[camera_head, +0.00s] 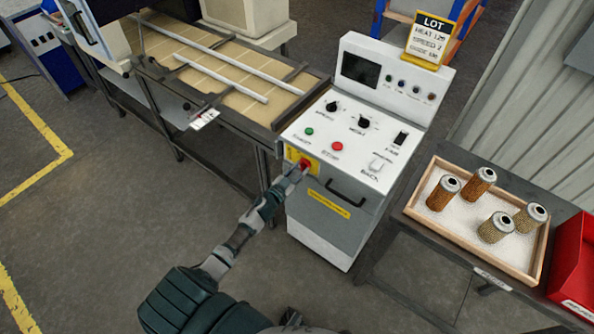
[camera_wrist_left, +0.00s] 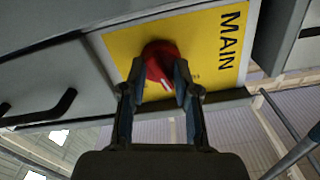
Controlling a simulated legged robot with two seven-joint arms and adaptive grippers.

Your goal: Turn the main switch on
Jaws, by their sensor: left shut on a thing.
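The main switch is a red rotary knob (camera_head: 304,164) on a yellow plate at the upper left of the front of the white and grey control cabinet (camera_head: 334,235). In the left wrist view the red knob (camera_wrist_left: 160,62) sits on the yellow plate (camera_wrist_left: 205,45) marked MAIN, with a pale mark on the knob. My left gripper (camera_head: 296,173) is at the knob, and in the left wrist view its two fingers (camera_wrist_left: 163,84) are shut on the knob's sides. The fingers hide part of the knob. My right gripper is not in view.
A conveyor table (camera_head: 215,67) adjoins the cabinet at left. On the right, a wooden tray (camera_head: 455,240) holds several filter cartridges (camera_head: 497,227) beside a red bin (camera_head: 577,262). A LOT sign (camera_head: 432,36) stands on the cabinet. Open floor lies at lower left.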

